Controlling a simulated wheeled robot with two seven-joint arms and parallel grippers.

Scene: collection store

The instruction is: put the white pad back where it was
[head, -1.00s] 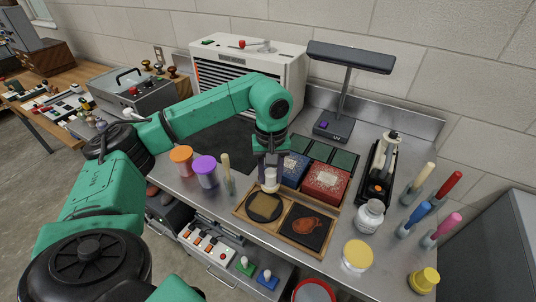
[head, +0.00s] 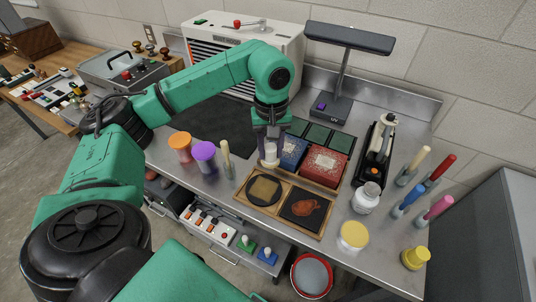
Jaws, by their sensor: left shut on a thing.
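My left gripper (head: 270,147) is shut on a small white piece, which looks like the white pad (head: 270,155); the fingers hide part of it. It is held just behind the wooden tray (head: 278,222), next to the blue box. Whether its underside touches anything cannot be told. In the tray's left half lies a dark round disc with a tan square (head: 264,189) on it. The right half holds a black panel with an orange figure (head: 305,208). My right gripper is not in view.
A blue box (head: 293,152) and a red box (head: 323,165) stand close right of the gripper. Orange-lidded (head: 180,142) and purple-lidded (head: 204,151) jars stand left. A white bottle (head: 366,198), a yellow-lidded jar (head: 354,235) and a UV lamp (head: 349,38) are to the right.

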